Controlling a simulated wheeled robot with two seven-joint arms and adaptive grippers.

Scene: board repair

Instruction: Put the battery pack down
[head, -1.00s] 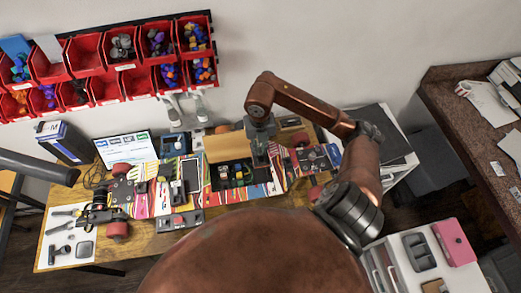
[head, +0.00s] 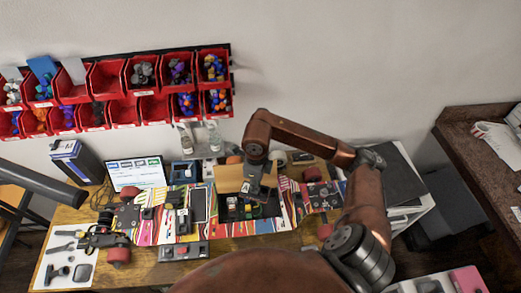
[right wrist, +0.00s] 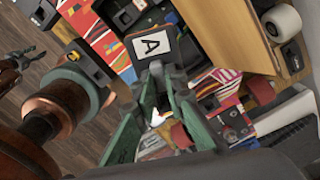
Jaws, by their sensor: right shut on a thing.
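The battery pack (right wrist: 152,45), a dark block with a white label marked "A", is between the green fingers of my right gripper (right wrist: 158,78) in the right wrist view. The fingers are shut on it. In the head view my right gripper (head: 254,190) hangs over the right part of the open tan box (head: 229,178), above its dark inside with small coloured parts. I cannot tell whether the pack touches anything beneath it.
A colourful skateboard deck (head: 160,224) lies along the wooden bench (head: 120,270), with wheels at both ends. A tablet (head: 134,173) stands behind it. A white tool mat (head: 55,280) is at the left. Red bins (head: 106,78) hang on the wall.

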